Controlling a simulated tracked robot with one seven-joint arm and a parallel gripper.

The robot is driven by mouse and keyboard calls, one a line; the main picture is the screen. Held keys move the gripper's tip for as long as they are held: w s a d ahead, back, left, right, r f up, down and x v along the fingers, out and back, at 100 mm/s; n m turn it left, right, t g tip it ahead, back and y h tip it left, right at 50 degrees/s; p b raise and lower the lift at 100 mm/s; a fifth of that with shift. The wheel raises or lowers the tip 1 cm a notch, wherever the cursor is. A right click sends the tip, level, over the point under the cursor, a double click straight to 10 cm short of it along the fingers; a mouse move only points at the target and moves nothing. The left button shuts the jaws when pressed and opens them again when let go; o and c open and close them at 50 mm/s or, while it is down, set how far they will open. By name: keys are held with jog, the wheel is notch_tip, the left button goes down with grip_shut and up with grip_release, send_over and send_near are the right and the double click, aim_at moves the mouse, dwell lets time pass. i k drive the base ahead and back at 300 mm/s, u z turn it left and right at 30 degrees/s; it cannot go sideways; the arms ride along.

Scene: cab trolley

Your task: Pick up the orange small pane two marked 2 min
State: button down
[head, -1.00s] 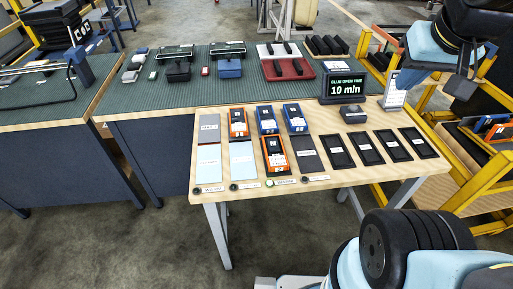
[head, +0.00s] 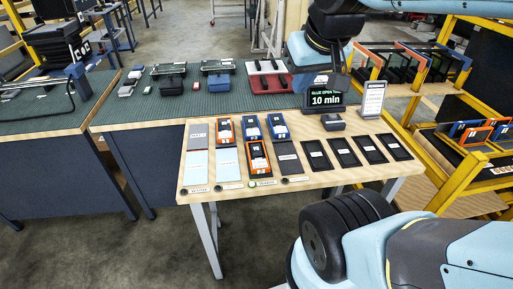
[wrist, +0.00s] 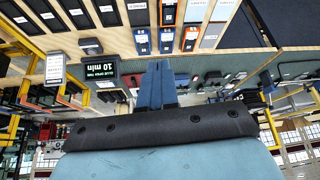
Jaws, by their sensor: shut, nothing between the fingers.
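Small orange-framed panes (head: 476,135) stand in the lower rack at the right of the head view, beside blue ones; I cannot read a 2 min mark on any. Two orange-edged dark pieces also lie on the wooden table, one in the back row (head: 225,131) and one nearer the front (head: 258,158); their small labels are unreadable. My gripper (wrist: 156,68) shows in the wrist view with its blue fingers together and empty. In the head view my arm reaches in from the upper right, its end above the back of the table, apart from the panes.
A black sign (head: 325,99) reading 10 min and a white card stand (head: 373,99) are at the table's back. Several black trays (head: 343,151) lie at the right. Floor in front is clear.

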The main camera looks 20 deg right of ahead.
aim_at(259, 162)
jog(key=z, duration=1.3)
jog(key=k, duration=1.15)
jog(key=z, duration=0.1)
